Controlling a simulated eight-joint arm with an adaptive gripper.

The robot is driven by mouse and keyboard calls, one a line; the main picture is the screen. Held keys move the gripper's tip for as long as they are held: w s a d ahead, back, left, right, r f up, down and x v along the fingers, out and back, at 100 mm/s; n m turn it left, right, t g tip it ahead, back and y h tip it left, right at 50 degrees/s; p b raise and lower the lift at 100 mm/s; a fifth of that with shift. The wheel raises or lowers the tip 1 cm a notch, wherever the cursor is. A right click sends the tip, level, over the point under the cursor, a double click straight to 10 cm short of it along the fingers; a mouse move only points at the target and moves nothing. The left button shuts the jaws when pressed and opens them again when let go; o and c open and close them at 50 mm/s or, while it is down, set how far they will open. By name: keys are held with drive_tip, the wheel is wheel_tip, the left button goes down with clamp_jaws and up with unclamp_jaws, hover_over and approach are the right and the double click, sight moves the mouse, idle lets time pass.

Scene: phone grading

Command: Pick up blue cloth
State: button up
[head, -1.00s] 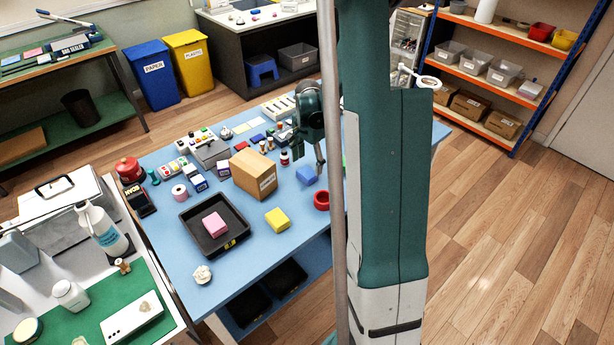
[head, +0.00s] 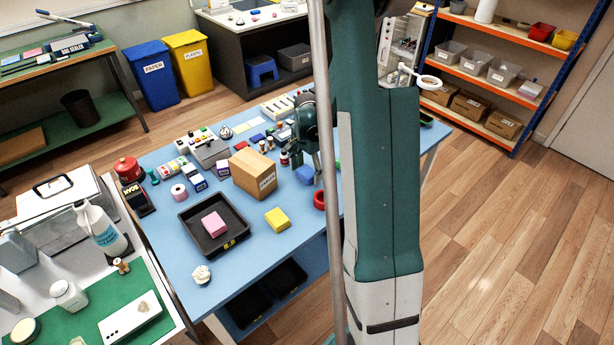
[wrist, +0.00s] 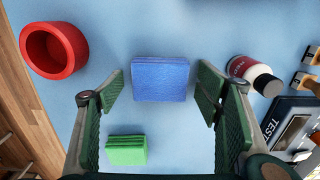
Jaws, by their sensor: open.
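The blue cloth (wrist: 160,79) is a folded block on the blue table, in the upper middle of the wrist view. In the head view the blue cloth (head: 303,174) lies right of the cardboard box, partly hidden by my gripper (head: 314,172). In the wrist view my gripper (wrist: 160,88) is open, with one finger on each side of the cloth and a gap on both sides. Nothing is held between the fingers. I cannot tell how high the fingertips are above the table.
A green block (wrist: 127,150) lies nearer the gripper base. A yellow block (head: 277,219) and a black tray (head: 184,212) are farther left.

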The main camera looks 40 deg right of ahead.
drive_tip(key=shift+f, duration=0.25)
drive_tip(key=shift+c, duration=0.4)
drive_tip(key=c, duration=0.8)
